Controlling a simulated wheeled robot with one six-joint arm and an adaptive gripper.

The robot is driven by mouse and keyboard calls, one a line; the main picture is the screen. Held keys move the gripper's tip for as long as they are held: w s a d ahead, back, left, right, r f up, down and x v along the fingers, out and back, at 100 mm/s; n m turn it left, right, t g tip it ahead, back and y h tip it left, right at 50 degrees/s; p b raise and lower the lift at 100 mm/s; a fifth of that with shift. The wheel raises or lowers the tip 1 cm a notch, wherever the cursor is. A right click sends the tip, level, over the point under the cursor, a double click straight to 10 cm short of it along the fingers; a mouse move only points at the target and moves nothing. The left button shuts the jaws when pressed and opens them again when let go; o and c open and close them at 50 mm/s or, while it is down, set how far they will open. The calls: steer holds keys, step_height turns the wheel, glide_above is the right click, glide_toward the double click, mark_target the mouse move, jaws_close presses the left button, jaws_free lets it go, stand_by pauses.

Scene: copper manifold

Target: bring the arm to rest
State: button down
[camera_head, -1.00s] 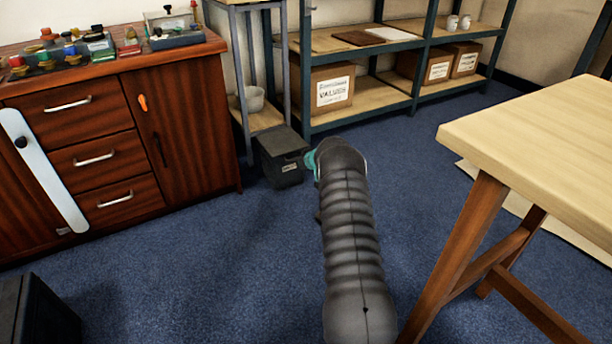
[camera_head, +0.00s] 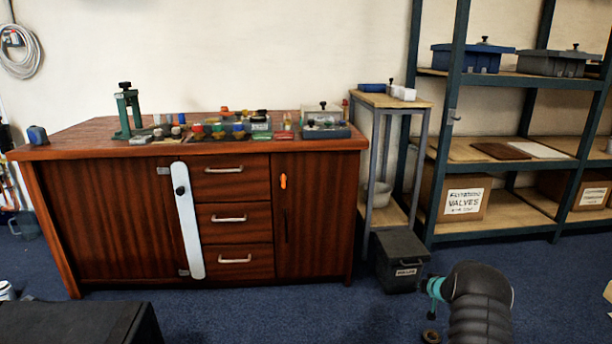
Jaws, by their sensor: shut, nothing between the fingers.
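My arm (camera_head: 480,305) shows at the bottom right as a dark grey ribbed sleeve, with a teal joint (camera_head: 435,288) on its left side. The arm is bent over at the top, and its lower part is cut off by the frame edge. My gripper's fingers do not show. A small brownish round piece (camera_head: 431,337) is below the teal joint; I cannot tell what it is.
A wooden cabinet (camera_head: 110,225) with fittings on top stands left of centre. A dark lidded bin (camera_head: 400,262), a narrow stand (camera_head: 383,101) and a shelf rack (camera_head: 500,236) are behind the arm. A black box (camera_head: 75,322) is at bottom left. Blue carpet (camera_head: 270,310) lies clear between.

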steer(key=s+a+f+m+g+y, duration=0.2)
steer(key=s+a+f, duration=0.3)
steer(key=s, duration=0.1)
steer(key=s+a+r+m+g+y+p, duration=0.1)
steer(key=s+a+r+g+y, duration=0.15)
steer(key=s+a+r, duration=0.6)
steer(key=s+a+r+n+h+p, duration=0.1)
steer(key=s+a+r+p, duration=0.2)
steer(key=s+r, duration=1)
steer(key=s+a+r+n+h+p, duration=0.2)
steer(key=s+a+r, duration=0.6)
steer(key=s+r, duration=0.6)
steer(key=s+a+r+n+h+p, duration=0.1)
steer(key=s+a+r+p, duration=0.3)
steer(key=s+r, duration=0.9)
step_height(320, 180, up, 4)
steer(key=shift+s+a+f+n+h+p, duration=0.1)
steer(key=shift+s+a+n+h+p, duration=0.3)
steer(key=shift+a+h, duration=0.45)
steer(key=shift+s+a, duration=0.1)
steer(key=shift+a, duration=0.1)
